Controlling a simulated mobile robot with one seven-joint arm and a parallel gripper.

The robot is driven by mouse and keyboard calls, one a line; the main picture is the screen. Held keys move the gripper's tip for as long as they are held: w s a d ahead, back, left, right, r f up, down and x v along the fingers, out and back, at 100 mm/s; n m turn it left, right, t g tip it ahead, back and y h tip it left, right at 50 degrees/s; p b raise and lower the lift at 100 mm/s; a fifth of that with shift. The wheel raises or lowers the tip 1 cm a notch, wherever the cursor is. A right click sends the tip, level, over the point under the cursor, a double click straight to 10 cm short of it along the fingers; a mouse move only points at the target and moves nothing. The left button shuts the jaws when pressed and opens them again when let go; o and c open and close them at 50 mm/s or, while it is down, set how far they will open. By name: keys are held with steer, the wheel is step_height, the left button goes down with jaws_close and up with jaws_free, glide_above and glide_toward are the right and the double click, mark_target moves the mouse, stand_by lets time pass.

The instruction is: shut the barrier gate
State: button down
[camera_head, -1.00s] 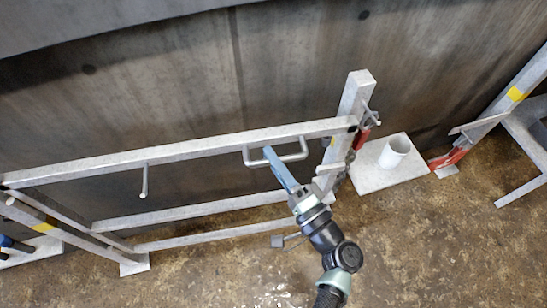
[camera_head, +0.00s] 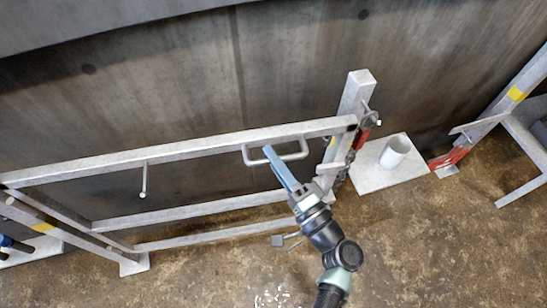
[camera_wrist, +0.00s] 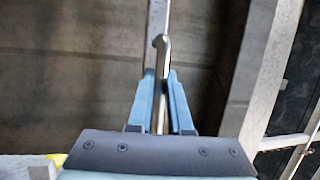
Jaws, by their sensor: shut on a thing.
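The barrier gate (camera_head: 200,145) is a pale metal frame of long bars, standing along a dark wall in the head view. Its U-shaped handle (camera_head: 297,156) juts from the top bar near the right end. My gripper (camera_head: 268,151) is shut on this handle with its blue fingers. In the wrist view my gripper (camera_wrist: 160,78) has a finger on each side of the handle bar (camera_wrist: 162,52). An upright post (camera_head: 357,92) stands at the gate's right end, with a chain (camera_head: 347,168) and a red piece (camera_head: 364,134) hanging by it.
A white base plate (camera_head: 372,178) with a short white tube (camera_head: 394,152) lies right of the post. Another post with yellow tape (camera_head: 516,94) and a red part (camera_head: 447,158) stands farther right. The brown floor in front is clear.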

mark_target(267, 132)
steer(key=shift+n+g+y, duration=0.6)
steer(key=shift+g+y, duration=0.1)
steer(key=shift+y, duration=0.2)
steer(key=w+b, duration=0.1)
steer(key=w, duration=0.1)
steer(key=w+b, duration=0.2)
steer(key=w+a+b, duration=0.1)
steer(key=w, duration=0.1)
steer(key=shift+w+f+b, duration=0.1)
steer(key=shift+f+b, duration=0.2)
steer(key=shift+b, duration=0.1)
steer(key=shift+w+a+r, duration=0.2)
steer(key=shift+w+r, duration=0.1)
steer(key=shift+w, duration=0.1)
steer(key=c, duration=0.8)
jaws_free()
steer(key=shift+w, duration=0.1)
steer(key=shift+c, duration=0.2)
steer(key=v, duration=1.3)
